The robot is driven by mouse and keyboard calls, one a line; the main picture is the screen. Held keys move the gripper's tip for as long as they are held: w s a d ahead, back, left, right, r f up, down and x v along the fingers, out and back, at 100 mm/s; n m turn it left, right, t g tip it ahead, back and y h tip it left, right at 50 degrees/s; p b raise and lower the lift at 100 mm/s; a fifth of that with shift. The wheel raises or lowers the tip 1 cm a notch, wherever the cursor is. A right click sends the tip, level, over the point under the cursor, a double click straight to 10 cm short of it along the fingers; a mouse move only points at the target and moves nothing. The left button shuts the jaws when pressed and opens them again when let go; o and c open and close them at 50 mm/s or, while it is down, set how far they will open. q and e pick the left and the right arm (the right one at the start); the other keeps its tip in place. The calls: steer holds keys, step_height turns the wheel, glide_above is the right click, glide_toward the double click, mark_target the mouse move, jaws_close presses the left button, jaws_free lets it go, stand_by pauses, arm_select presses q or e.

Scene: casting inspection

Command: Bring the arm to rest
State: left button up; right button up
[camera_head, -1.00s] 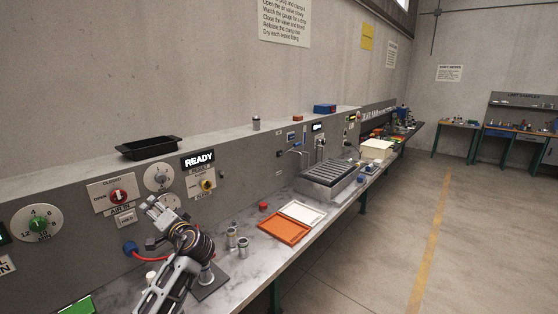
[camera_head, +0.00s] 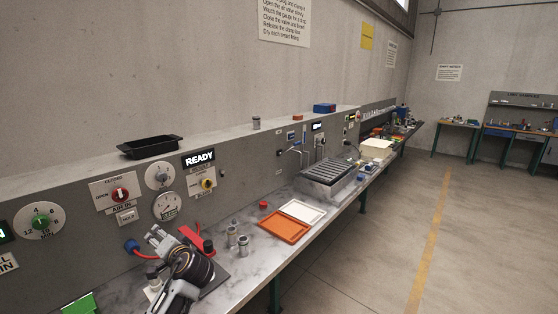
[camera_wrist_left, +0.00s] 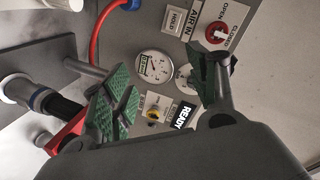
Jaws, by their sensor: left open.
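My left gripper (camera_head: 162,240) is low over the near left part of the bench in the head view, in front of the panel. In the left wrist view its two green-padded fingers (camera_wrist_left: 163,90) stand wide apart with nothing between them. A red clamp handle (camera_head: 195,238) and a fixture post with a dark top lie just right of the gripper. My right gripper is not in view.
The panel carries a READY display (camera_head: 199,158), a red AIR IN valve knob (camera_head: 120,194) and a gauge (camera_head: 166,206). Metal fittings (camera_head: 243,246) stand right of my arm, before an orange tray (camera_head: 284,228) and a white tray (camera_head: 303,211). A red hose (camera_head: 146,255) runs behind the gripper.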

arm_select(q)
steer(key=s+d+f+g+h, duration=0.2)
steer(key=s+d+f+h, duration=0.1)
steer(key=s+f, duration=0.35)
steer(key=s+d+f+g+h, duration=0.1)
steer(key=s+d+f+h, duration=0.1)
steer(key=s+f, duration=0.45)
steer(key=s+d+f+g+h, duration=0.2)
steer(key=s+d+f+h, duration=0.15)
steer(key=s, duration=0.55)
steer(key=s+d+f+g+h, duration=0.25)
steer(key=s+d+f, duration=0.25)
steer(key=s, duration=0.5)
step_height(320, 180, down, 34)
steer(key=s, duration=0.3)
steer(key=s+a+f+g, duration=0.1)
steer(key=s+a+f, duration=0.1)
steer(key=s+f, duration=0.7)
steer(key=s+a+f+g, duration=0.1)
steer(key=s+a+f, duration=0.1)
steer(key=s+f, duration=0.8)
steer(key=shift+s+a, duration=0.2)
steer(key=shift+s, duration=1.05)
steer(key=shift+r, duration=0.1)
